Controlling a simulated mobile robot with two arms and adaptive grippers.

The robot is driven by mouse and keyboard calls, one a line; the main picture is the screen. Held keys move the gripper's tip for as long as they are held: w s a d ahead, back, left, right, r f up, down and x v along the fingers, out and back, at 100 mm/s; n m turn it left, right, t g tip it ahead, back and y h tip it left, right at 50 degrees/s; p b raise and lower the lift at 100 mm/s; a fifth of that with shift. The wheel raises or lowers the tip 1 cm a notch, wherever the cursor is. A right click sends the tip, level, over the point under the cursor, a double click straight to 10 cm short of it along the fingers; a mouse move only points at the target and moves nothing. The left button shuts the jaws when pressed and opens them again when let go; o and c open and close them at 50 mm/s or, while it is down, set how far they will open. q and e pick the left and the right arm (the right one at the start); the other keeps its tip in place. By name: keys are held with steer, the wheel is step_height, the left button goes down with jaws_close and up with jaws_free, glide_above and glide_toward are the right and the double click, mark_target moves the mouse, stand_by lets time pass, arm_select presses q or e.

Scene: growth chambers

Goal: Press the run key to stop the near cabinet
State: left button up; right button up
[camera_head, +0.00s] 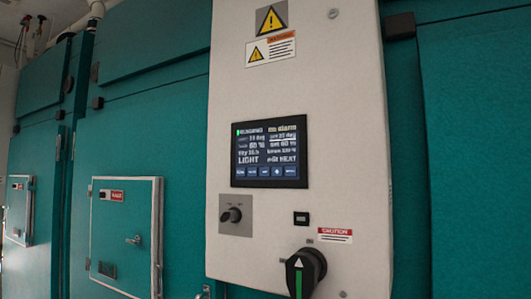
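The near cabinet's light grey control panel (345,100) stands upright in the middle of the head view, on a teal cabinet front. Its dark screen (270,152) is lit, with text that appears to include a running line at top left, "LIGHT" and "HEAT". A row of small blue keys (264,171) runs along the screen's lower edge; their labels are too small to read, so I cannot tell which is the run key. Neither of my grippers is in view.
Warning labels (270,50) sit above. White-framed hatches (125,235) with latches are at left. Nothing blocks the panel.

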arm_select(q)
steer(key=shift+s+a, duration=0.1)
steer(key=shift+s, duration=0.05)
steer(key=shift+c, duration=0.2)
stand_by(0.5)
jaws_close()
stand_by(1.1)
